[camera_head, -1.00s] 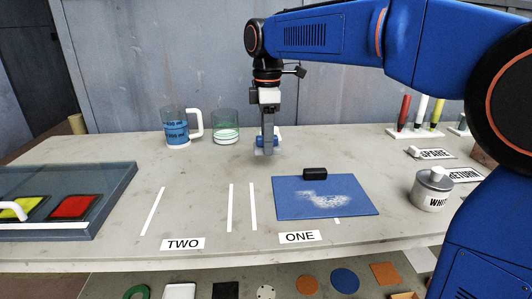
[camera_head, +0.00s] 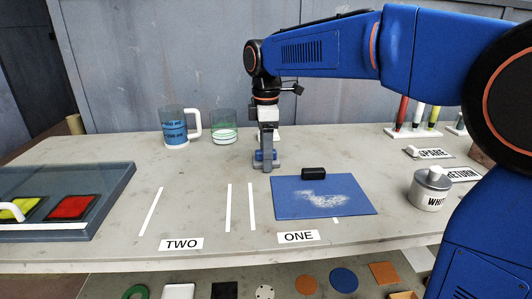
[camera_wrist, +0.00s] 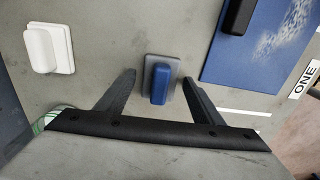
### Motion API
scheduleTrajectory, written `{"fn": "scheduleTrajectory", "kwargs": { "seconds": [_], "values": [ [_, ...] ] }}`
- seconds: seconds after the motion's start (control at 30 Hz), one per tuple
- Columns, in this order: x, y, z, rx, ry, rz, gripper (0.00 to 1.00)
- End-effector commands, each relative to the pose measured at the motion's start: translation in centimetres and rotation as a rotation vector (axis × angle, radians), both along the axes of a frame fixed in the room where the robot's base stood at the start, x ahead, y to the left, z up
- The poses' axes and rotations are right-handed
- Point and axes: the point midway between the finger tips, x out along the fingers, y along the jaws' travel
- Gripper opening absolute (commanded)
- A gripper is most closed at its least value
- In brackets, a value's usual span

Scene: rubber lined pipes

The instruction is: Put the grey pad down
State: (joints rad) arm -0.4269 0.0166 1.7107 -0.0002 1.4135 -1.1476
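The grey pad (camera_wrist: 176,69) is a small grey plate with a blue handle (camera_wrist: 160,84) on top. In the wrist view it lies flat on the tabletop. My gripper (camera_wrist: 159,77) is open, one finger on each side of the blue handle, with a visible gap on both sides. In the head view my gripper (camera_head: 267,163) points straight down at the table, left of the blue board's far corner. The blue handle shows there on either side of the near finger, which hides much of the pad.
A white block with a handle (camera_wrist: 48,48) stands nearby. The blue board (camera_head: 290,205) with white powder and a black eraser (camera_head: 313,174) lies to the right. A blue-marked jug (camera_head: 175,130) and a glass beaker (camera_head: 223,127) stand behind left.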

Motion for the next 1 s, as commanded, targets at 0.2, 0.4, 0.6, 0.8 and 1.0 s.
{"fn": "scheduleTrajectory", "kwargs": {
  "seconds": [0.2,0.4,0.6,0.8,1.0],
  "values": [
    [0.0,0.0,0.3,0.0,-0.001,0.0,0.61],
    [0.0,0.0,2.8,0.001,-0.002,0.0,0.61],
    [0.1,0.0,6.7,0.001,-0.003,0.0,0.61],
    [0.0,0.0,10.1,0.0,-0.001,0.0,0.61],
    [0.0,0.0,11.9,0.0,-0.001,0.0,0.61]
  ]
}}
